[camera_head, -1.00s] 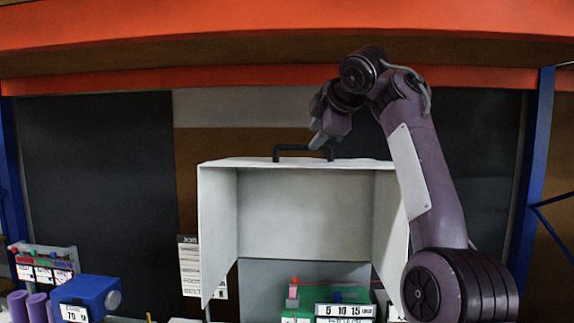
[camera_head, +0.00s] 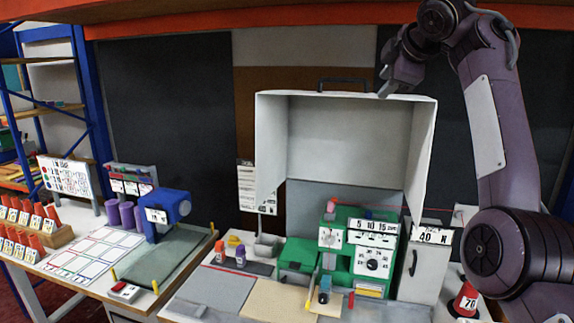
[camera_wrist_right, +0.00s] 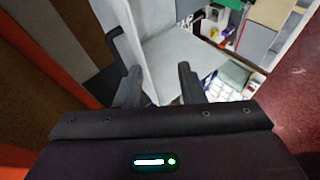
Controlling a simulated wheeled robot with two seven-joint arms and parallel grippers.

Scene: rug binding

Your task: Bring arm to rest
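My right arm (camera_head: 505,130) stands raised at the right of the head view, bent at the top. Its gripper (camera_head: 388,84) points down just right of the black handle (camera_head: 343,81) on top of the white hood (camera_head: 345,96). In the right wrist view the two fingers of the right gripper (camera_wrist_right: 160,86) are apart, with nothing seen held between them. The black handle (camera_wrist_right: 118,46) shows there close to the left finger; I cannot tell whether they touch. My left arm and gripper are not in view.
Below the hood stands a green machine (camera_head: 362,240) with dials. A blue device (camera_head: 166,208), purple cylinders and a marked sheet (camera_head: 93,250) are on the left bench. A red cone (camera_head: 466,299) is at the right. An orange beam (camera_head: 300,18) runs overhead.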

